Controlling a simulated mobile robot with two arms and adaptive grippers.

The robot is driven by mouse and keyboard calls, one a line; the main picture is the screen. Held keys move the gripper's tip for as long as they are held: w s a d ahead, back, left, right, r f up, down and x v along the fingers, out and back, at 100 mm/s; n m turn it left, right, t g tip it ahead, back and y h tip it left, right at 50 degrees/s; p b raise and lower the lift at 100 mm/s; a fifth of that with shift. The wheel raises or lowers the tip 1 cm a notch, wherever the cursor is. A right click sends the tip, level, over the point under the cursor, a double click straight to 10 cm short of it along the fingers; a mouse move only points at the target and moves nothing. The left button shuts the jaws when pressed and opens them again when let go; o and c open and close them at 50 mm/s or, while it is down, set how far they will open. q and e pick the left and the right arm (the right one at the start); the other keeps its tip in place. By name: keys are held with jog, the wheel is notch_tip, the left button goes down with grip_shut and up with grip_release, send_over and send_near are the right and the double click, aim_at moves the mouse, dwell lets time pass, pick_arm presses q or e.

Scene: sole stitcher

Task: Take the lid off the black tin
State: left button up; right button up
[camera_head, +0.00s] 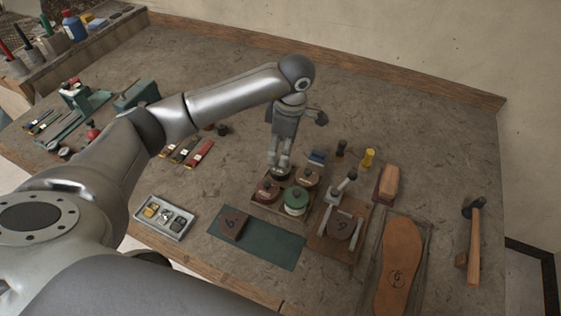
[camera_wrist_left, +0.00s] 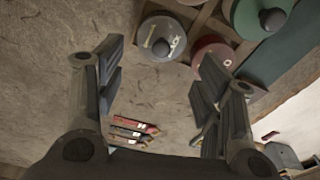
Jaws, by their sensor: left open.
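The black tin (camera_head: 281,173) is at the back left of a small wooden crate (camera_head: 262,211), partly hidden behind my fingers in the head view. In the left wrist view the tin (camera_wrist_left: 161,38) shows as a dark grey round lid with a black knob and a pale mark; the lid is on. My left gripper (camera_head: 279,161) points down over this tin, open and empty. In the left wrist view the fingers (camera_wrist_left: 158,72) are apart, with the tin beyond the gap between them. My right gripper is not in view.
A dark red tin (camera_head: 266,190), a brownish tin (camera_head: 307,176) and a green-lidded tin (camera_head: 296,199) share the crate. A green mat (camera_head: 265,245) lies in front. A knobbed tool (camera_head: 345,187) stands to the right. Bare bench (camera_head: 235,180) lies left of the crate.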

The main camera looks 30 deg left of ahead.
pick_arm(q)
jog(key=shift+w+f, duration=0.1)
jog(key=shift+f, duration=0.2)
notch_tip(320, 180, down, 3)
jog(key=shift+d+r+p, duration=0.1)
jog(key=shift+r+p, duration=0.05)
jog(key=shift+p, duration=1.05)
jog(key=shift+s+f, duration=0.2)
jog(key=shift+f, duration=0.8)
jog(key=shift+a+f, duration=0.2)
jog(key=shift+w, duration=0.1)
jog(key=c, duration=0.8)
jog(key=shift+f, duration=0.1)
jog(key=c, duration=0.4)
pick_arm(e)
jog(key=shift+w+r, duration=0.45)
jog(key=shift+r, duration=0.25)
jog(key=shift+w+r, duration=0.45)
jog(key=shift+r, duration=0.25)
